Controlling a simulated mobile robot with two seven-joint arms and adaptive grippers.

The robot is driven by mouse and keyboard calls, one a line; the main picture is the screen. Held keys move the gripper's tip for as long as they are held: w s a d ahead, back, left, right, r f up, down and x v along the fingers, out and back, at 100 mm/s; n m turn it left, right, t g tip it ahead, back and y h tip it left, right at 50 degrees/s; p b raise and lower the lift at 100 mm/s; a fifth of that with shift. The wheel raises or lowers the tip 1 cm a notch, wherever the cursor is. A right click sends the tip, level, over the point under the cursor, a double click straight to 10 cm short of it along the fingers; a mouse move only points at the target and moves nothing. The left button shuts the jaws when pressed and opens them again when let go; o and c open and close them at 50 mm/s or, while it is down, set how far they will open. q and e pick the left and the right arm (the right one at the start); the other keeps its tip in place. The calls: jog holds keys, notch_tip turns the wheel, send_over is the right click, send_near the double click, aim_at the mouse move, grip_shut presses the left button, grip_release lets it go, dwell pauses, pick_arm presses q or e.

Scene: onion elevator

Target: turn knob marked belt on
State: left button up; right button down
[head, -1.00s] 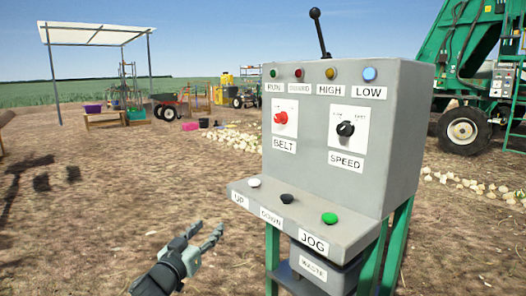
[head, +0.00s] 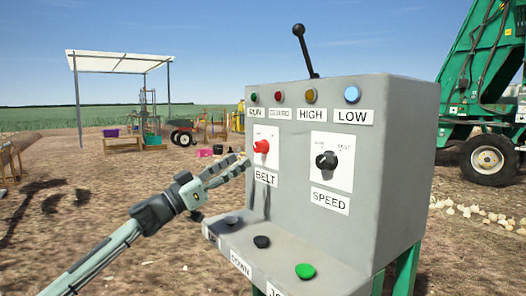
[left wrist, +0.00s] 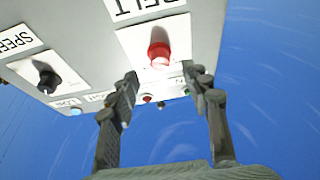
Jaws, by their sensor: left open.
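The red belt knob (head: 261,146) sits on a white plate on the front of the grey control box (head: 400,150), above the label BELT (head: 265,177). My left gripper (head: 238,165) is open and empty, just left of and below the knob in the head view. In the left wrist view the red knob (left wrist: 159,54) lies beyond the fingertips, between the two spread fingers (left wrist: 163,85); no contact shows. My right gripper is in neither view.
The black speed knob (head: 327,160) is right of the belt knob. Coloured lamps, including a blue one (head: 352,94), line the top, with a black lever (head: 304,50) above. A lower ledge carries a green button (head: 305,271) and dark buttons.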

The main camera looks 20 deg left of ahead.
aim_at(256, 150)
pick_arm(q)
jog(key=x, duration=0.6)
jog(key=shift+r, duration=0.2)
jog(key=shift+w+d+r, duration=0.15)
jog(key=shift+w+d, duration=0.15)
jog(key=shift+w, duration=0.05)
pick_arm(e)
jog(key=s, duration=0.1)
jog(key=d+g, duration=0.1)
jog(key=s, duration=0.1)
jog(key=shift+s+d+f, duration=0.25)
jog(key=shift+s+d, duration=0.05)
pick_arm(q)
jog(key=shift+c, duration=0.3)
grip_shut()
